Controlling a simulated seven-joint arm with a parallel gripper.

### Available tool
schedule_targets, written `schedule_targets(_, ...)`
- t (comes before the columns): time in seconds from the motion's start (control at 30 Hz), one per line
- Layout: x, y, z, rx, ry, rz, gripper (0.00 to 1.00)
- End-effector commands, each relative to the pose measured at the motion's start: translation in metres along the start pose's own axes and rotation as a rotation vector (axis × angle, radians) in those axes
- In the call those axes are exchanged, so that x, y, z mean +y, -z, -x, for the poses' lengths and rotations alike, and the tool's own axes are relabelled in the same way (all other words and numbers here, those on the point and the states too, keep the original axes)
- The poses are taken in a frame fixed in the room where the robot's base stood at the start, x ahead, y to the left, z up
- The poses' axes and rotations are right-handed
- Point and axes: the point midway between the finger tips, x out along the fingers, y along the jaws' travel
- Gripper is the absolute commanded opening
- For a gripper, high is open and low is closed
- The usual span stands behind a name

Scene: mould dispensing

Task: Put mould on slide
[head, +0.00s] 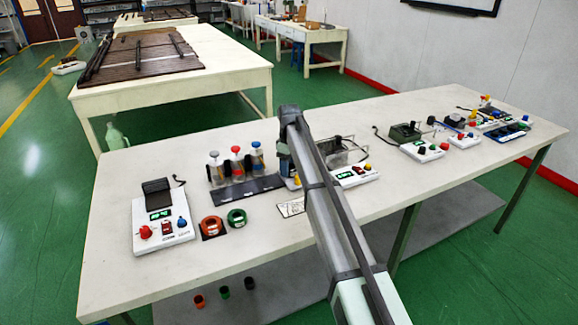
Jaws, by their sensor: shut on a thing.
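An orange ring-shaped mould (212,226) lies on a dark square on the table. A green ring-shaped mould (237,218) lies beside it on the right. A flat white piece with dark marks (291,207), possibly the slide, lies further right, partly behind my arm. My gripper (285,168) is low over the table, right of the bottles and mostly hidden by my own arm. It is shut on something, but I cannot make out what. Its fingertips do not show clearly.
Three capped bottles (235,166) stand in a dark rack (245,191). A white device with a display (161,225) is at left; another (355,175) is right of my arm, by a clear box. Several instruments fill the far right. The table's (115,275) front left is clear.

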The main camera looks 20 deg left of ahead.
Motion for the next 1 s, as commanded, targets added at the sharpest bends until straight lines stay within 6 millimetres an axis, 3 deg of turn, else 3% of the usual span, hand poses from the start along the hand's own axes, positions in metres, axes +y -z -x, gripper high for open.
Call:
schedule_targets(0.13,0.000,0.000,-0.001,0.000,0.000,0.000,0.27)
schedule_targets(0.17,0.000,0.000,-0.001,0.000,0.000,0.000,0.66)
schedule_targets(0.43,-0.001,0.000,-0.001,-0.001,0.001,0.000,0.91)
schedule_targets(0.77,-0.001,-0.001,-0.001,-0.002,0.002,0.000,0.93)
schedule_targets(1.0,0.000,0.000,0.011,-0.001,0.001,0.000,0.93)
